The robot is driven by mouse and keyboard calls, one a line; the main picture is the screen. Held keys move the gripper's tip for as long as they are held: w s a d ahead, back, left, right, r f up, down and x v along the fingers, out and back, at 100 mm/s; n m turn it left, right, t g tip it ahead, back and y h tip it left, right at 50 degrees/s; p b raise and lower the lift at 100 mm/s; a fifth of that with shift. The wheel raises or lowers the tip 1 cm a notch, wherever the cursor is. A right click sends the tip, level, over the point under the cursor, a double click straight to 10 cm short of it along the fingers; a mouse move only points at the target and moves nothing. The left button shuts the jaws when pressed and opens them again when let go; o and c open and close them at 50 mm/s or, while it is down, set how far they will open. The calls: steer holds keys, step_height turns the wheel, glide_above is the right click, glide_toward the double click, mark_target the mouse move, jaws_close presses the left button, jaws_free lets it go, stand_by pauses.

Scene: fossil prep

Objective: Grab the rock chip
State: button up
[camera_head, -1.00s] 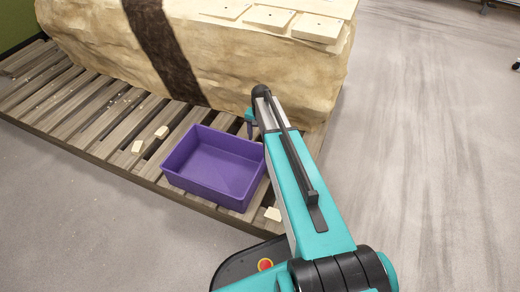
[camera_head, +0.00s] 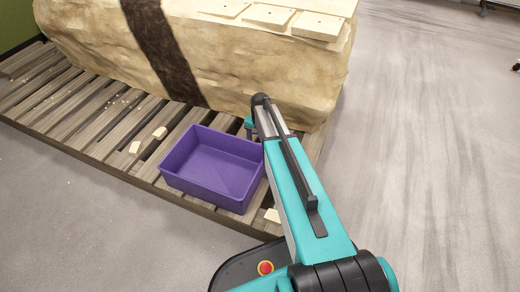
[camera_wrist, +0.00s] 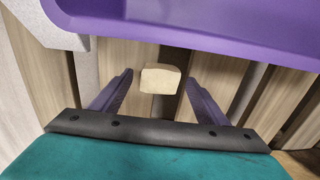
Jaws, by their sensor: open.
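A small, pale, blocky rock chip (camera_wrist: 160,78) rests on the wooden slats in the wrist view. My gripper (camera_wrist: 159,77) is open, with one purple finger on each side of the chip. Gaps show between the chip and both fingers. In the head view my arm hides this chip and most of my gripper. Other pale chips lie on the pallet in the head view: two left of the bin, one upper chip (camera_head: 160,132) and one lower chip (camera_head: 135,147), and one near the front edge (camera_head: 272,215).
A purple bin (camera_head: 205,190) stands on the slatted pallet (camera_head: 75,125), left of my arm. Its wall (camera_wrist: 200,35) crosses the top of the wrist view. A big plaster-like block (camera_head: 240,75) stands behind.

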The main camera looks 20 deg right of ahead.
steer(key=shift+c, duration=0.3)
steer(key=c, duration=1.2)
steer(key=shift+o, duration=0.2)
steer(key=shift+r, duration=0.1)
step_height(320, 180, up, 10)
steer(key=p, duration=0.4)
steer(key=shift+p, duration=0.3)
